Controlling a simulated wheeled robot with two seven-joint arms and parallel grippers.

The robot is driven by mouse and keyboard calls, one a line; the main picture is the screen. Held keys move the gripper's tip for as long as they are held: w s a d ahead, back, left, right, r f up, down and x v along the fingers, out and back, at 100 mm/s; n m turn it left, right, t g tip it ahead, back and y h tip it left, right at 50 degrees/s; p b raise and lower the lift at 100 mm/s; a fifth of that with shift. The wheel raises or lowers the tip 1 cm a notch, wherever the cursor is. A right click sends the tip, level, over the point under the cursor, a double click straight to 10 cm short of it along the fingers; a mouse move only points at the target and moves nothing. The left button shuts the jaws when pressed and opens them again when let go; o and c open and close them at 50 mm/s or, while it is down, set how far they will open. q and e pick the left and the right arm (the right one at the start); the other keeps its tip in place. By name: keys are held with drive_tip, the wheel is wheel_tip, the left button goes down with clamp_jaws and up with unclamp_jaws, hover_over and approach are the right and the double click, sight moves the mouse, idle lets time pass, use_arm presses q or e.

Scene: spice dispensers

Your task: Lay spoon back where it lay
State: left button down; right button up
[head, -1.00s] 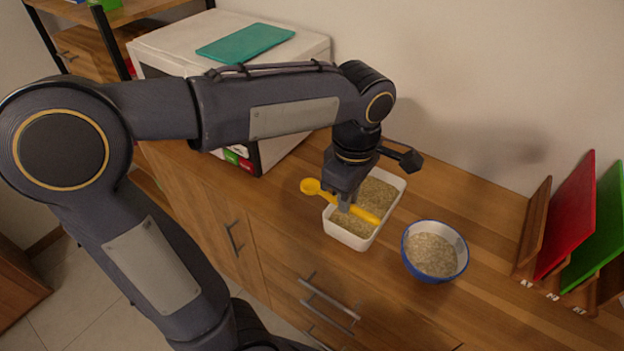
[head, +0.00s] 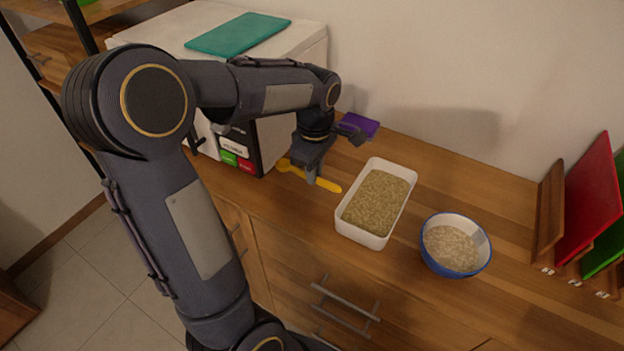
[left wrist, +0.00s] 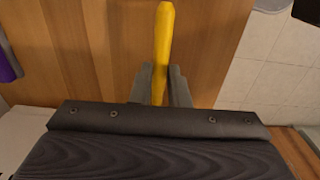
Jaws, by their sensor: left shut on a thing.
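A yellow spoon (head: 328,184) is in my left gripper (head: 312,181), over the wooden counter (head: 400,294) between the white appliance and the white tub. In the left wrist view the spoon's yellow handle (left wrist: 164,40) stands between the two fingers (left wrist: 160,85), which are shut on it. The spoon's other end shows to the left of the gripper in the head view. Whether the spoon touches the counter I cannot tell. My right gripper is in neither view.
The white tub (head: 378,203) of greenish grains stands right of the gripper. A blue-rimmed bowl (head: 453,246) is further right. A purple object (head: 360,124) lies behind the gripper. The white appliance (head: 292,60) is close on the left. Cutting boards (head: 590,200) stand at the far right.

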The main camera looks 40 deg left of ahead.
sight(312, 192)
use_arm(q)
drive_tip(key=shift+w+a+f, duration=0.25)
drive_tip(key=shift+a+f, duration=0.15)
drive_tip(key=shift+f, duration=0.15)
drive_tip(key=shift+w+a+f, duration=0.1)
drive_tip(key=shift+f, duration=0.85)
drive_tip(key=shift+w+a+f, duration=0.1)
drive_tip(key=shift+f, duration=0.8)
drive_tip(key=shift+f+b, duration=0.15)
drive_tip(key=shift+b, duration=0.2)
drive_tip(key=c, duration=1.4)
unclamp_jaws()
